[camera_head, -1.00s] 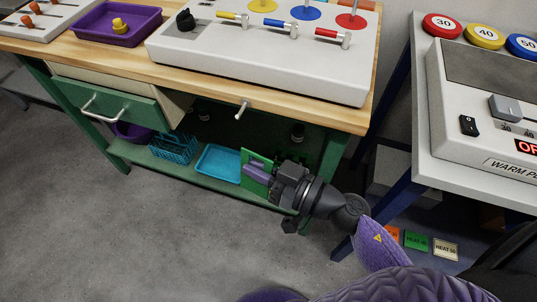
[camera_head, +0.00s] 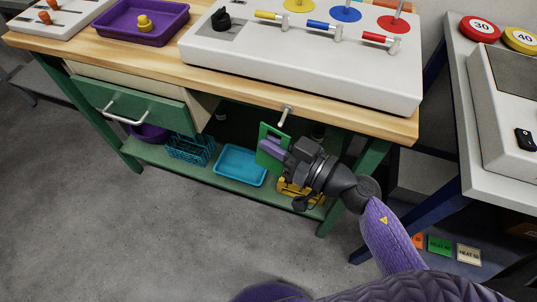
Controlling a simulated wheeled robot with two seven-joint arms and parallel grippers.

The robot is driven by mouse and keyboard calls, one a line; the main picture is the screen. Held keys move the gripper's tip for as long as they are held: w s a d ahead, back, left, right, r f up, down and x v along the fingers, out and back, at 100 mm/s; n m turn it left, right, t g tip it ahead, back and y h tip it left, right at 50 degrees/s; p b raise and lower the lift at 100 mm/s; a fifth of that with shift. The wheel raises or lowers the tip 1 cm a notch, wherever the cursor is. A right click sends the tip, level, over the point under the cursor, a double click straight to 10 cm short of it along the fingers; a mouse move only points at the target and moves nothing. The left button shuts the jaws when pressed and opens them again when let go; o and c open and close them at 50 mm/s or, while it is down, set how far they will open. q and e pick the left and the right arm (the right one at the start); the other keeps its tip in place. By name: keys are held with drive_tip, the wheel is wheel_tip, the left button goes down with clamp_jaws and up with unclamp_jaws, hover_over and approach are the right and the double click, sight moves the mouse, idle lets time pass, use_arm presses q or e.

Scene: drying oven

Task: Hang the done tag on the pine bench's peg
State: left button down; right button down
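My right gripper (camera_head: 273,150) is shut on a green tag (camera_head: 266,131) in front of the pine bench (camera_head: 160,65). The tag stands roughly upright, partly hidden by the purple fingers. The bench's peg (camera_head: 285,116) is a short pale pin that sticks out from the front edge of the wooden top. The tag is just below and left of the peg in the picture, and looks apart from it; the depth gap is hard to tell. The tag's hole cannot be made out. My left gripper is not in view.
A green drawer (camera_head: 135,107) with a metal handle is left of the peg. The lower shelf holds a blue tray (camera_head: 241,166), a teal wire basket (camera_head: 190,148) and a yellow item (camera_head: 290,190) behind my gripper. A blue-legged table (camera_head: 460,130) stands at right. The floor in front is clear.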

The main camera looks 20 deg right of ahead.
drive_tip(key=w+d+b, duration=0.2)
drive_tip(key=w, duration=0.1)
drive_tip(key=shift+f+b, duration=0.3)
drive_tip(key=shift+f, duration=0.05)
drive_tip(key=shift+w+d+f+p, duration=0.3)
drive_tip(key=shift+w+d, duration=0.2)
drive_tip(key=shift+w, duration=0.2)
drive_tip(key=c, duration=0.7)
unclamp_jaws()
drive_tip(key=shift+c, duration=0.2)
